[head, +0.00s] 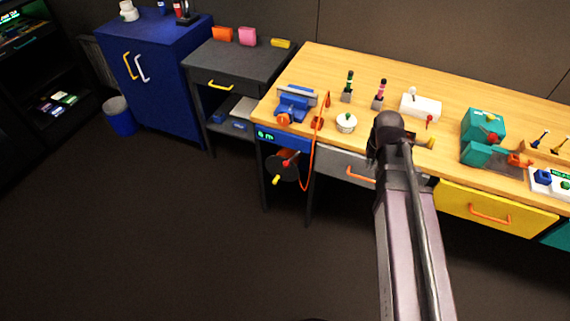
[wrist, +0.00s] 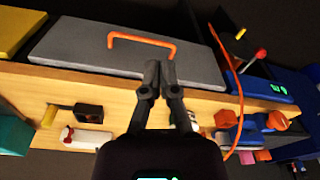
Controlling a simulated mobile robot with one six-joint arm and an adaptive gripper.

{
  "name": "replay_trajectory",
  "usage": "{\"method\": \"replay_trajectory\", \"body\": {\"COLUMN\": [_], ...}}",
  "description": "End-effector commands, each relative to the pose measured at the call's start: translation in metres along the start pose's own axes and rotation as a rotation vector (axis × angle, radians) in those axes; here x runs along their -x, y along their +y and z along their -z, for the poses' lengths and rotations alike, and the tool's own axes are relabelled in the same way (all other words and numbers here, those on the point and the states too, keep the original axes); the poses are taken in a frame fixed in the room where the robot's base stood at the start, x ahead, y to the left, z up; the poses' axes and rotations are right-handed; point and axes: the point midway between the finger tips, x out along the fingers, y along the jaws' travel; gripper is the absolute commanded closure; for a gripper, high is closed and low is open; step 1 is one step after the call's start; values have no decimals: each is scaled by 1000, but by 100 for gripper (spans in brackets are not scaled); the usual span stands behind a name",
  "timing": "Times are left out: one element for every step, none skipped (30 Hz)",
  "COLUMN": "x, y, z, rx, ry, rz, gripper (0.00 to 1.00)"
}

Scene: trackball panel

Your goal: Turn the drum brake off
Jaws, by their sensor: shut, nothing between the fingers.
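The drum (head: 282,167) is a dark round reel under the left end of the bench. A red-tipped lever (head: 291,159) and a yellow-ended crank (head: 276,180) show on it. In the wrist view, where the bench appears upside down, the red-tipped lever (wrist: 261,54) and the yellow end (wrist: 240,34) are at the upper right. I cannot tell which part is the brake or how it is set. My gripper (wrist: 158,72) is shut and empty, before the grey drawer and bench edge, apart from the drum. In the head view my arm hides its fingers.
An orange cord (head: 309,150) hangs from the bench top beside the drum. The grey drawer (head: 340,166) has a protruding orange handle (head: 361,175). A blue vise (head: 294,103) and a white pot (head: 346,123) stand above. The floor (head: 180,240) in front is clear.

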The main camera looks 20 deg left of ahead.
Motion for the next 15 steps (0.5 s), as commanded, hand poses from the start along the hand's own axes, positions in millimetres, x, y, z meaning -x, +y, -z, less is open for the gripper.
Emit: {"method": "replay_trajectory", "body": {"x": [-20,-26,-33,-39,-44,-52,-57,-63,-70,-75,-80,-86,-91,-95,-100], "y": [-18,-28,-42,-53,-64,-79,-90,-102,-118,-130,-143,-159,-171,-182,-196], "z": [19,27,37,44,52,61,68,74,83,89,94,101,106,110,115], "rx": [39,61,91,113,134,163,184,206,235,255,276,302,322,340,362], "ry": [15,25,38,47,57,71,80,90,103,112,122,134,142,151,162], "rz": [5,8,13,16,19,24,28,32,37,42,46,52,56,60,65], "gripper": [100,100,100,100,100,100,100,100,100,100,100,100,100,100,100]}}
